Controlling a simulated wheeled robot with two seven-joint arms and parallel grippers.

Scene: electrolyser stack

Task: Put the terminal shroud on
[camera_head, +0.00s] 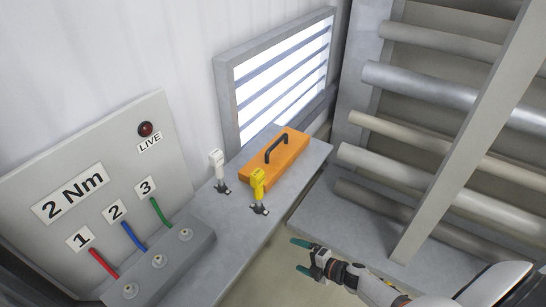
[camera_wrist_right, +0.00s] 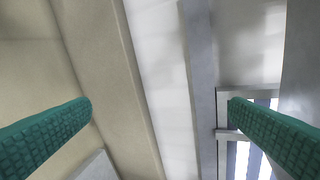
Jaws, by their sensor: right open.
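The terminal shroud is most likely the orange cover (camera_head: 283,161) with a black handle on top, lying at the far end of the grey bench. The terminal block (camera_head: 170,262) at lower left is uncovered, with three round terminals and red, blue and green cables marked 1, 2 and 3. My right gripper (camera_head: 296,255) is open and empty, off the bench's right side and apart from the cover. In the right wrist view its two green fingers (camera_wrist_right: 160,108) are wide apart with nothing between them. My left gripper is not in view.
A white tool (camera_head: 217,167) and a yellow tool (camera_head: 258,182) stand in black holders between the block and the cover. A panel (camera_head: 110,165) with a red LIVE lamp (camera_head: 145,129) rises behind the block. Pipes (camera_head: 440,87) and a slanted beam (camera_head: 470,130) stand at right.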

